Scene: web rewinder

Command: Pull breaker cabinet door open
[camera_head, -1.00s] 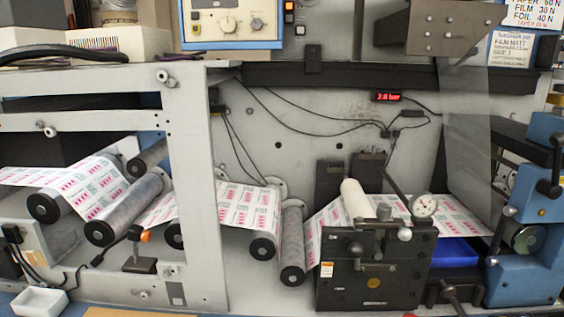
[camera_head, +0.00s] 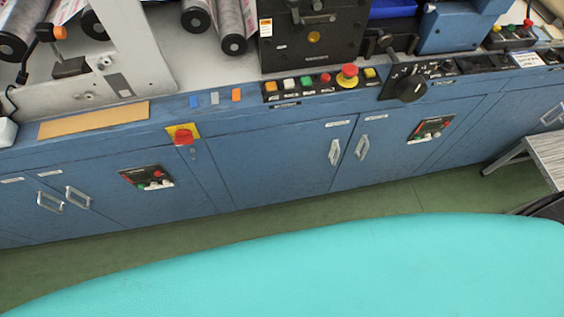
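A row of blue cabinet doors runs along the front of the machine, and all of them look shut. In the middle, a left door (camera_head: 275,165) has a silver handle (camera_head: 334,152) at its right edge. The door to its right (camera_head: 390,160) has a silver handle (camera_head: 362,147) at its left edge and a small black control panel (camera_head: 430,130). At the left, two more silver handles (camera_head: 50,202) (camera_head: 77,196) sit side by side. The door labels are too small to read, so I cannot tell which is the breaker cabinet. Neither gripper is in view.
A red knob on a yellow plate (camera_head: 183,136) sticks out above the doors. A button row with a red emergency stop (camera_head: 347,76) and a black dial (camera_head: 410,88) line the ledge. A grey step (camera_head: 545,155) stands at the right. Green floor (camera_head: 330,212) shows before the doors.

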